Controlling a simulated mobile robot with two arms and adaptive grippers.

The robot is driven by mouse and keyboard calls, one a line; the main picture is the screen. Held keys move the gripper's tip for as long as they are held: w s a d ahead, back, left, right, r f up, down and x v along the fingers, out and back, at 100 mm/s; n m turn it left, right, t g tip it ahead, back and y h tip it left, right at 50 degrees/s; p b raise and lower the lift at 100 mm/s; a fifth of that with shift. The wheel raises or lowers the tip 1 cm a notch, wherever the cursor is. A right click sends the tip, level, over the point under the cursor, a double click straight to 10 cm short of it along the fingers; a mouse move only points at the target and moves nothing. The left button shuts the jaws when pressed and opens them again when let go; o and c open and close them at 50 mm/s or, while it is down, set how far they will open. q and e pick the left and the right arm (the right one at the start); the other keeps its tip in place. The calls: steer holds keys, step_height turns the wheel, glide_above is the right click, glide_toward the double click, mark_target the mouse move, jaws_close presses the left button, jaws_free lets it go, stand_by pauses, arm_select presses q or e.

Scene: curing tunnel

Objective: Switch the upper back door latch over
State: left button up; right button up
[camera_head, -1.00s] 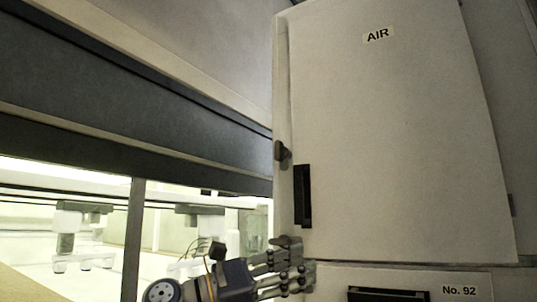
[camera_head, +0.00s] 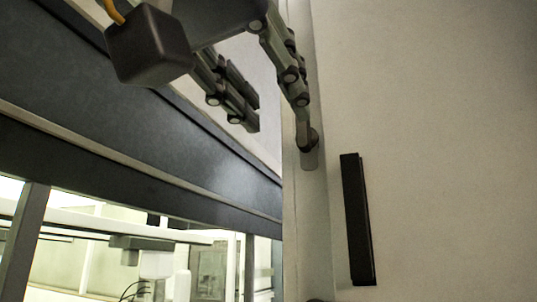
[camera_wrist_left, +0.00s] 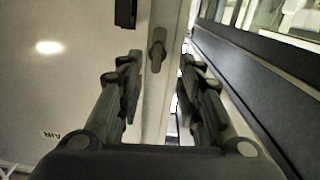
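The upper latch (camera_head: 309,155) is a small grey piece on the pale door post, above and left of the black door handle (camera_head: 358,220). In the head view a fingertip overlaps the latch's top; contact cannot be told. My right gripper is not in view.
The large pale door panel (camera_head: 440,130) fills the right side. A dark horizontal beam (camera_head: 150,130) runs beside the post on the left, with a lit tunnel opening (camera_head: 100,250) below. An AIR label (camera_wrist_left: 50,134) shows on the panel in the wrist view.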

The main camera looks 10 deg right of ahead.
mark_target(302, 129)
arm_select(q)
steer(key=shift+t, duration=0.4)
steer(key=w+d+p, duration=0.1)
steer(key=w+d+r+p, duration=0.1)
steer(key=w+d, duration=0.1)
steer(key=shift+w+d+r, duration=0.1)
steer(key=shift+w+d, duration=0.05)
steer(key=shift+d, duration=0.05)
steer(key=p+x, duration=0.1)
steer(key=x, duration=0.2)
steer(key=shift+w+a, duration=0.15)
steer(key=shift+w, duration=0.05)
steer(key=shift+p+x, duration=0.4)
steer(key=shift+x, duration=0.4)
steer(key=shift+f, duration=0.25)
jaws_close()
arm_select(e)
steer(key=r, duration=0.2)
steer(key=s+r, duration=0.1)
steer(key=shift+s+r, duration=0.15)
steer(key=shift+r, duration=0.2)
